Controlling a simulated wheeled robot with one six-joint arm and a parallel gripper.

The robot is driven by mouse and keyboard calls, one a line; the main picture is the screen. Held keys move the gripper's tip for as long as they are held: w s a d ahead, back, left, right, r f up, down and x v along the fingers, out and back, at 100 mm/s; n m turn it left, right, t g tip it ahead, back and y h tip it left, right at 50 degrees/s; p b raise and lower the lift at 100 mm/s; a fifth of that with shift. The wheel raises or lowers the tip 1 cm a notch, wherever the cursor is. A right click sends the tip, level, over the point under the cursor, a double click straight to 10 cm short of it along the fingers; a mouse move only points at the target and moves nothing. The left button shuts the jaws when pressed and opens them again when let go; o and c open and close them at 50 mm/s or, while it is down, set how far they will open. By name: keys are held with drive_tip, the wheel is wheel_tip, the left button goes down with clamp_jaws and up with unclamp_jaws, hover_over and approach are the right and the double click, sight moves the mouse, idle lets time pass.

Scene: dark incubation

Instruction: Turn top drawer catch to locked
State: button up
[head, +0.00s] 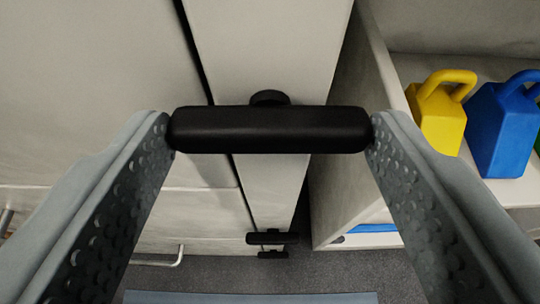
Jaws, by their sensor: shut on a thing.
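The top drawer catch (270,130) is a black bar with rounded ends, lying level across the picture. A round black boss (270,98) shows just behind it, against a narrow pale upright panel. My gripper (270,132) is shut on the bar, with one grey, dimpled finger pressed against each end. The fingers hide the bar's end faces. I see no marking that tells locked from unlocked.
Two smaller black catches (272,238) (272,254) sit lower on the same panel. Pale cabinet fronts with a metal handle (168,259) are at left. An open shelf at right holds yellow (438,122) and blue (497,135) handled weights. Grey floor (325,275) lies below.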

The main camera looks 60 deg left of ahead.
drive_tip(key=o, duration=1)
drive_tip(key=shift+d, duration=0.1)
drive_tip(key=v, duration=1.7)
drive_tip(key=shift+d+r, duration=0.1)
drive_tip(key=shift+d, duration=0.05)
